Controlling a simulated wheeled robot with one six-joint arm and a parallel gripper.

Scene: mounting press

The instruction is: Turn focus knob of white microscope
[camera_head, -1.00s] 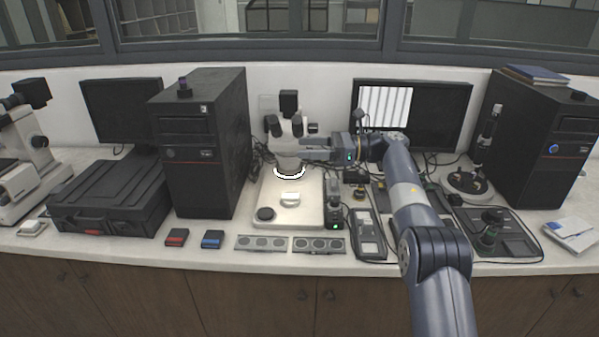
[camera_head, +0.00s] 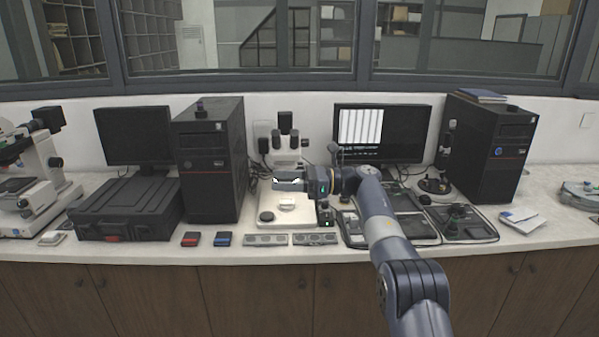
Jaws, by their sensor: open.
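A white stereo microscope (camera_head: 286,154) with black eyepieces stands upright at the middle of the bench, on a pale base plate (camera_head: 298,215). My gripper (camera_head: 279,185) is open and points left. It is in front of the microscope, below the eyepieces and above the base plate, and covers the lower part of the head. I see nothing between the fingers. I cannot tell whether they touch the microscope. Its focus knob cannot be made out clearly. A second white microscope (camera_head: 41,165) stands at the far left, with dark knobs (camera_head: 56,162) on its side.
A black computer tower (camera_head: 212,160) stands left of the middle microscope, a monitor (camera_head: 380,132) behind my arm. A black case (camera_head: 127,208) lies farther left. Red (camera_head: 190,239) and blue (camera_head: 222,239) boxes and slide holders (camera_head: 265,240) line the front edge. A second tower (camera_head: 487,148) stands right.

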